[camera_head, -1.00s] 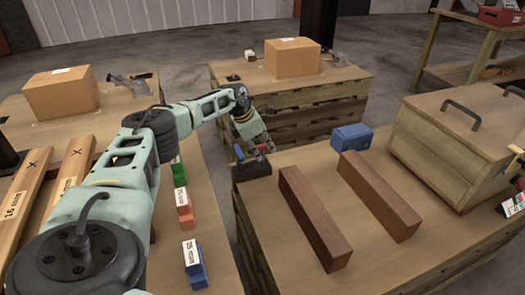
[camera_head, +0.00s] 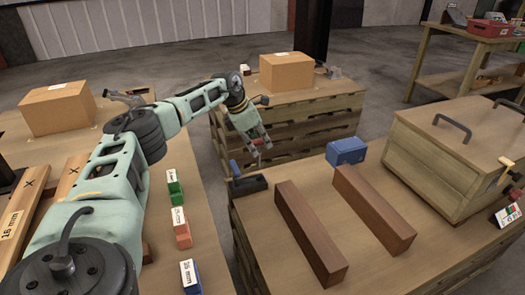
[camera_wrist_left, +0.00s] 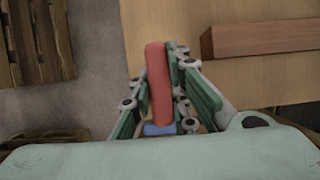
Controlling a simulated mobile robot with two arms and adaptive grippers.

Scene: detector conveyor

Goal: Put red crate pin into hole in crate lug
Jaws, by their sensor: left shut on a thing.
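My left gripper (camera_head: 262,147) is shut on the red crate pin (camera_head: 257,141), above the far left corner of the right-hand bench. In the left wrist view the red pin (camera_wrist_left: 158,85) stands out lengthwise between the fingers, with a blue patch (camera_wrist_left: 160,129) near its lower end. A dark holder block (camera_head: 249,186) with a blue pin (camera_head: 235,168) stands below the gripper, apart from it. The wooden crate (camera_head: 455,160) is at the right, with small fittings (camera_head: 507,165) on its right side. I cannot make out the lug's hole. My right gripper is not in view.
Two brown bars (camera_head: 311,232) (camera_head: 374,211) and a blue box (camera_head: 347,151) lie on the bench between holder and crate. Small labelled blocks (camera_head: 180,222) line the left bench. A cardboard box (camera_head: 287,71) stands on the far bench.

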